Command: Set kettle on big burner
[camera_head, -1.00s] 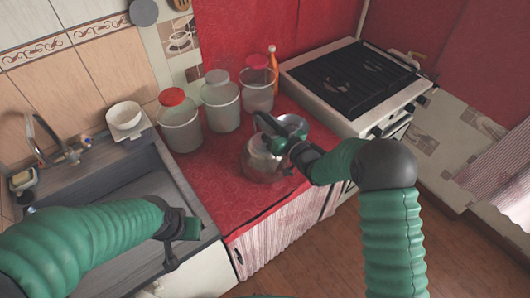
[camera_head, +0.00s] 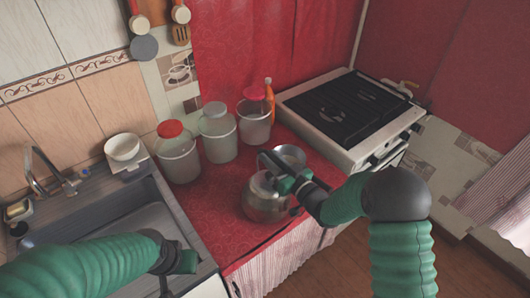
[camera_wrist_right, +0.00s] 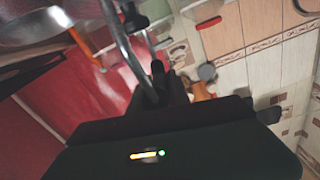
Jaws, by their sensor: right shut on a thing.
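The metal kettle (camera_head: 265,206) is at the front of the red counter, upright. I cannot tell whether its base touches the cloth. My right gripper (camera_head: 286,184) is shut on the kettle's handle, on its right side. In the right wrist view the curved handle (camera_wrist_right: 122,45) runs up from between the dark fingers (camera_wrist_right: 158,82). The stove (camera_head: 345,112) with its black grate stands right of the counter. The grate is bare; which burner is the big one is too dark to tell. My left gripper (camera_head: 180,262) is over the sink's front edge, its jaws unclear.
A shiny metal vessel (camera_head: 290,156) stands just behind the kettle. Jars with red (camera_head: 178,160), grey (camera_head: 218,138) and pink (camera_head: 255,120) lids line the wall. An orange bottle (camera_head: 269,97) stands near the stove's left edge. The sink (camera_head: 140,228) is at left.

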